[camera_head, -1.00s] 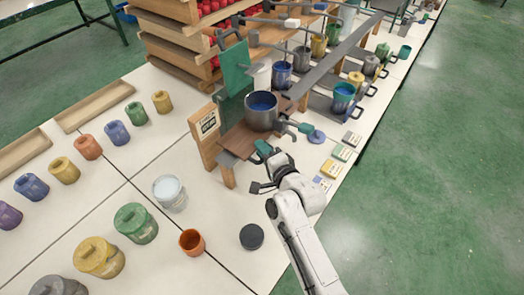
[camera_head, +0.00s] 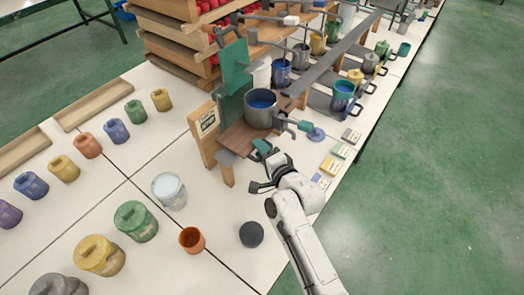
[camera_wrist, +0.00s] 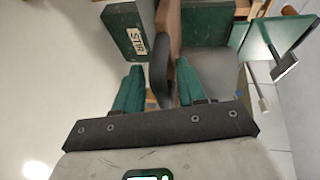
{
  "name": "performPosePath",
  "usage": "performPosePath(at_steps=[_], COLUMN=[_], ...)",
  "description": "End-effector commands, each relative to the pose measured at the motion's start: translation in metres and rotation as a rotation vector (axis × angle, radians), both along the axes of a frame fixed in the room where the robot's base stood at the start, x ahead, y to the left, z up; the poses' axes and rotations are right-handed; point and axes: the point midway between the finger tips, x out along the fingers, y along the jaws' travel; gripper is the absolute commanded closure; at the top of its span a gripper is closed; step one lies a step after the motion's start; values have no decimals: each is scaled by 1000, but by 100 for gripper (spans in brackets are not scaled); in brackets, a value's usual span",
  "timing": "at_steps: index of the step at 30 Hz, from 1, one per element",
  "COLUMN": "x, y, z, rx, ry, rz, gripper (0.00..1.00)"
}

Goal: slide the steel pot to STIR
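The steel pot (camera_head: 261,112), holding blue paint, stands upright on a brown wooden board (camera_head: 236,142). A small wooden sign (camera_head: 207,122) stands left of the board. The STIR label (camera_wrist: 137,40) reads on a dark green block in the wrist view. My gripper (camera_head: 262,160) is low in front of the pot, near the board's front edge. In the wrist view its two teal fingers (camera_wrist: 160,85) stand apart with a dark upright piece (camera_wrist: 160,72) between them. I cannot tell whether they touch it, or whether it belongs to the pot.
A teal panel (camera_head: 235,66) rises behind the pot. Several lidded pots line the left.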

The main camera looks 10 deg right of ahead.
Motion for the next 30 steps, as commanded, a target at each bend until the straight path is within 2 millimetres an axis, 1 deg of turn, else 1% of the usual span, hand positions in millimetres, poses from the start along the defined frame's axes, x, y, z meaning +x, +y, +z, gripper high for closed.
performPosePath(at_steps=[5,8,18,21,24,30], x=[-4,-14,-69,-82,-92,-99], y=[-2,-6,-28,-33,-37,-40], z=[1,3,13,17,19,21], rx=[1,1,1,1,1,0], ry=[-2,-2,1,0,1,0], rz=[-1,-2,0,-1,0,0], gripper=[61,61,61,61,61,61])
